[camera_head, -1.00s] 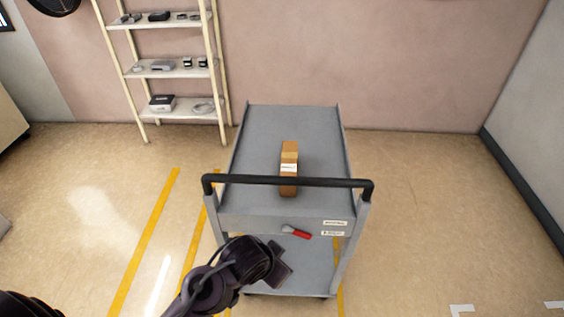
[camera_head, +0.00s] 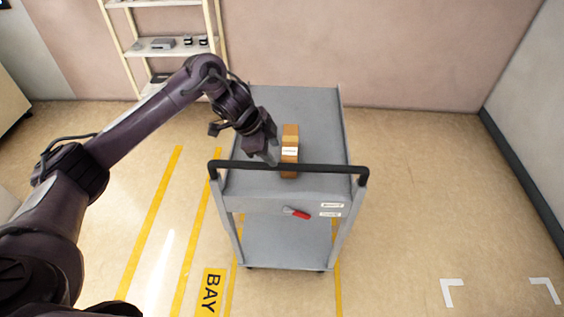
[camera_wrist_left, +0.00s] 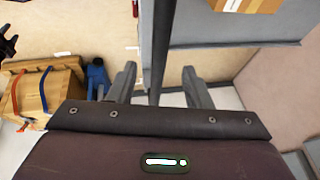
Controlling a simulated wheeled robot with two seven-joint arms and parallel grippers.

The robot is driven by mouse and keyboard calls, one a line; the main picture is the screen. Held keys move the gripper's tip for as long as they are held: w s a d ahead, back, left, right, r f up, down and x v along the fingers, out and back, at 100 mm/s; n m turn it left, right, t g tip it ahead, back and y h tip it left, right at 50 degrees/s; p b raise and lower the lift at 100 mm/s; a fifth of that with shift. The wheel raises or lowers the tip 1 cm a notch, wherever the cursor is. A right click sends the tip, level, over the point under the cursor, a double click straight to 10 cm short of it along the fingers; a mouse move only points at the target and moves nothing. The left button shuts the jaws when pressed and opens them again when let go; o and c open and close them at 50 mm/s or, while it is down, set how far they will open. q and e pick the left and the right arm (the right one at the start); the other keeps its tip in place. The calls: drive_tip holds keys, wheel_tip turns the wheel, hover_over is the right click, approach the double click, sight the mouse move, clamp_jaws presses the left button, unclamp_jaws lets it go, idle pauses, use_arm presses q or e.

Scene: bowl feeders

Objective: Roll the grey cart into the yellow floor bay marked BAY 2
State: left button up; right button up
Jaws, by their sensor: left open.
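The grey cart (camera_head: 285,190) stands upright with a black handle bar (camera_head: 320,168) across its near end. A brown box (camera_head: 289,155) lies on its top tray. A red-ended lever (camera_head: 297,213) sits on its near face. My left gripper (camera_head: 268,156) is at the left part of the bar. In the left wrist view, the open fingers (camera_wrist_left: 159,75) stand either side of the bar (camera_wrist_left: 160,45); no grip shows. Yellow floor lines (camera_head: 150,220) run beside and under the cart. A yellow label (camera_head: 210,291) reads BAY; its number is not visible.
A shelf rack (camera_head: 165,45) stands by the back wall, left of the cart. White corner marks (camera_head: 450,290) lie on open floor at the right. The wrist view shows a wooden box with straps (camera_wrist_left: 45,90) and a blue object (camera_wrist_left: 96,78).

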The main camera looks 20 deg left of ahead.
sight(283, 165)
use_arm(q)
drive_tip(key=p+x, duration=0.2)
drive_tip(key=x, duration=0.4)
drive_tip(key=shift+w+f, duration=0.1)
drive_tip(key=shift+f, duration=0.05)
drive_tip(key=shift+w+d+f, duration=0.15)
drive_tip(key=shift+d+f, duration=0.1)
drive_tip(key=shift+f, duration=0.35)
clamp_jaws()
